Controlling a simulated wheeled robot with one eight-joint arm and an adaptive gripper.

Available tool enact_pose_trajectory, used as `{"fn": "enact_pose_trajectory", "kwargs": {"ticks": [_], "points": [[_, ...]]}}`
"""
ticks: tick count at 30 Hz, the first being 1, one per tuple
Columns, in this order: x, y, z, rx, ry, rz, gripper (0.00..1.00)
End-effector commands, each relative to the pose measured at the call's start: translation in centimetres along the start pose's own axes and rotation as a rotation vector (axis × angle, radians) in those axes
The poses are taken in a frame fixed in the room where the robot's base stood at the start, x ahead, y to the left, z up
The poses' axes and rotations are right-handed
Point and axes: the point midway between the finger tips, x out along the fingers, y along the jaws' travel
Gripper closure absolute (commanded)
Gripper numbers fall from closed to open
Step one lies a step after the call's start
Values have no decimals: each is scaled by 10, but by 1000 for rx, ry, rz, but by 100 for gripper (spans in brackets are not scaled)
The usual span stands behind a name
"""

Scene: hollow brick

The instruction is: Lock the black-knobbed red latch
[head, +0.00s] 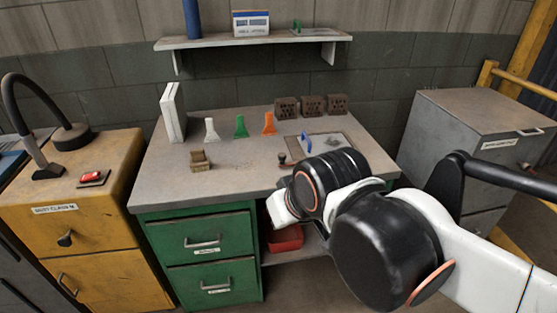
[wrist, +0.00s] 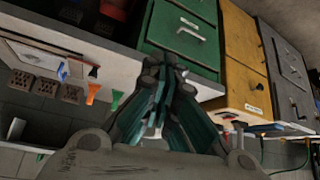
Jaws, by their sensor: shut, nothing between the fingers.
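A small dark knob (head: 282,158) with a reddish-brown base stands on the grey workbench (head: 225,180), at the front left corner of a flat board (head: 325,148). It looks like the black-knobbed red latch, but it is too small to tell its position. My gripper (wrist: 168,78) shows in the wrist view with its fingers together and nothing between them. It is in front of the green drawers in that view, apart from the bench things. In the head view my arm hides the gripper.
A blue-handled piece (head: 306,142) is on the board. Orange (head: 270,125), green (head: 240,127) and white (head: 211,131) pieces and hollow bricks (head: 312,105) stand on the bench. A yellow cabinet (head: 100,215) carries a red button (head: 90,177). A grey cabinet (head: 450,130) stands right.

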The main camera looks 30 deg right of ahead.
Motion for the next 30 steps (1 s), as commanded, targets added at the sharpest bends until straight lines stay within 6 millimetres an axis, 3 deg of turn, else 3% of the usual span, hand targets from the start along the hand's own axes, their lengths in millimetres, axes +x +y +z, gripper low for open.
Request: {"fn": "enact_pose_trajectory", "kwargs": {"ticks": [11, 17, 30], "points": [[1, 10, -38, 16, -31, 17, 100], [8, 22, -75, 31, -61, 34, 100], [53, 63, -144, 89, -136, 75, 100]]}}
